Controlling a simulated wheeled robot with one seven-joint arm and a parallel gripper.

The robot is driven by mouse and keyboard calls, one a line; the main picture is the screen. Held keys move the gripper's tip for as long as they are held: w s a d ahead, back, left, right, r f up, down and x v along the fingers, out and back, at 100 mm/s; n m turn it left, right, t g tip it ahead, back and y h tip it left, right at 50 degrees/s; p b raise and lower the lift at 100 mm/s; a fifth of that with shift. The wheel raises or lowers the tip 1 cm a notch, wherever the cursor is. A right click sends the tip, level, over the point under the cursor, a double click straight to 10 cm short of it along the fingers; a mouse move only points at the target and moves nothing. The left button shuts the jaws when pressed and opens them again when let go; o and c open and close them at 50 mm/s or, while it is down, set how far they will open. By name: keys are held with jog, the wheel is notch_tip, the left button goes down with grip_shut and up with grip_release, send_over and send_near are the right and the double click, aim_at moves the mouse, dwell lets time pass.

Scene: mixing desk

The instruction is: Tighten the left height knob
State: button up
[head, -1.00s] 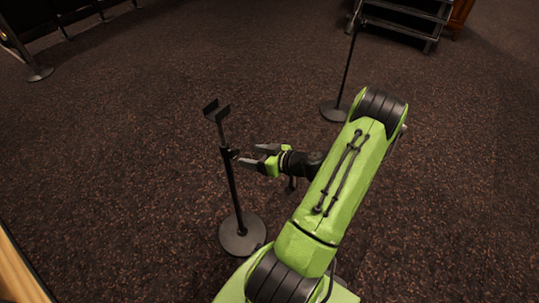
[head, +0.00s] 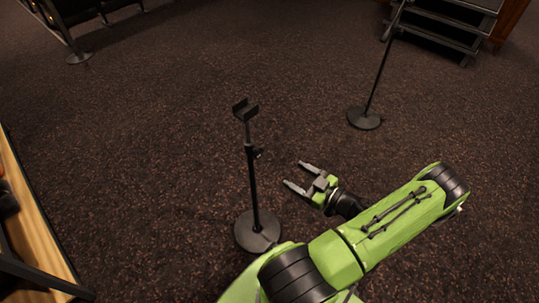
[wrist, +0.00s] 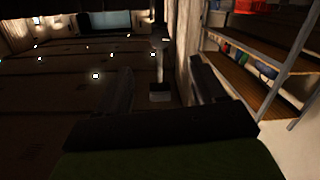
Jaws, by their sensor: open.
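A slim black stand (head: 254,190) with a forked cradle (head: 246,109) on top stands upright on a round base (head: 257,232) in the head view. Its small dark height knob (head: 258,153) sticks out on the right side of the pole, below the cradle. My gripper (head: 296,174) is to the right of the pole and apart from it, fingers spread and empty, pointing toward the stand. In the wrist view my open fingers (wrist: 160,88) frame a dim upright shape, too dark to identify surely.
Another thin stand (head: 377,75) on a round base is at the back right, near dark steps (head: 450,30). A wooden desk edge (head: 35,215) is at the left. Carpet around the stand is clear. The wrist view shows wooden shelves (wrist: 245,85) at right.

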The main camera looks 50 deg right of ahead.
aim_at(261, 155)
jog(key=shift+n+t+h, duration=0.3)
jog(key=shift+n+t, duration=0.2)
jog(key=shift+t, duration=0.1)
jog(key=w+b, duration=0.1)
jog(key=w, duration=0.4)
jog(key=w+b, duration=0.1)
jog(key=w, duration=0.4)
jog(key=w+a+f+b, duration=0.1)
jog(key=w, duration=0.4)
jog(key=shift+w+f, duration=0.1)
jog(key=shift+w, duration=0.25)
jog(key=shift+c, duration=0.4)
